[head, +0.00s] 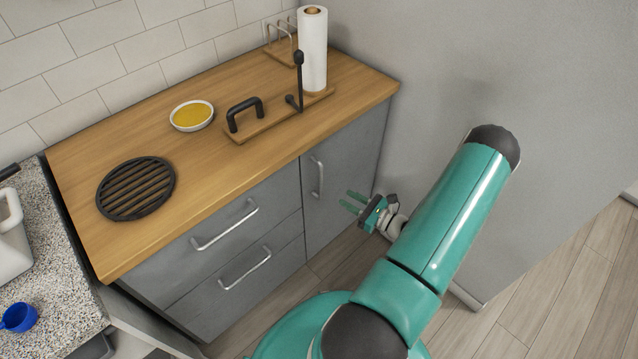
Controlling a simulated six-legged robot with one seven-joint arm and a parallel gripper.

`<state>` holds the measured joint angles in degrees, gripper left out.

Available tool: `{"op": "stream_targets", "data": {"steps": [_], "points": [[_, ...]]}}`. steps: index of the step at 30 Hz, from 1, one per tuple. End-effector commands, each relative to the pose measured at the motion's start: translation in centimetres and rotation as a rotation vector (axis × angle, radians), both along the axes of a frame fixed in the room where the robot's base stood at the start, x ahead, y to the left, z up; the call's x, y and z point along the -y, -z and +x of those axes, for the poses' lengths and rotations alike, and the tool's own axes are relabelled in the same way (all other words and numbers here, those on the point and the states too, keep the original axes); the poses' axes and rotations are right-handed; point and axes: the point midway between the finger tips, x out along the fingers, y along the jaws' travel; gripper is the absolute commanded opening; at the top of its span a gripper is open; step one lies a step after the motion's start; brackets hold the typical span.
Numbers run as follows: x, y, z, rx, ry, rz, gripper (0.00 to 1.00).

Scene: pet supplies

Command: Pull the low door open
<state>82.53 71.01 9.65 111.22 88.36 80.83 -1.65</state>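The low door (345,165) is a grey cabinet front under the right end of the wooden counter. It looks shut, flush with the drawer fronts. Its silver vertical handle (318,177) sits near the door's left edge, toward the top. My gripper (346,200) is in front of the door, to the right of the handle and a little lower in the picture. Its two teal fingers point left and are apart, with nothing visible between them. The gripper appears clear of the handle. The door's lower right part is partly hidden behind my gripper.
Two drawers with silver handles (225,225) (245,268) are left of the door. The counter (160,227) holds a black grate (137,188), a yellow-filled bowl (192,115), a paper-towel roll (313,50) and a board with a black handle. A grey wall (440,80) stands close on the right. Floor in front is bare.

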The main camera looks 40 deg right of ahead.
Motion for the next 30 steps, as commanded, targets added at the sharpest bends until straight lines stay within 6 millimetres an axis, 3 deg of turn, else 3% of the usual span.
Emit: {"op": "stream_targets", "data": {"steps": [15,21,28,30], "points": [[-2.2,0.0,9.8,0.001,-0.007,-0.001,0.3],[-2.5,0.0,11.1,0.0,-0.005,0.0,0.3],[-2.5,0.0,11.2,0.0,-0.005,0.0,0.3],[-2.5,0.0,11.2,0.0,-0.005,0.0,0.2]]}}
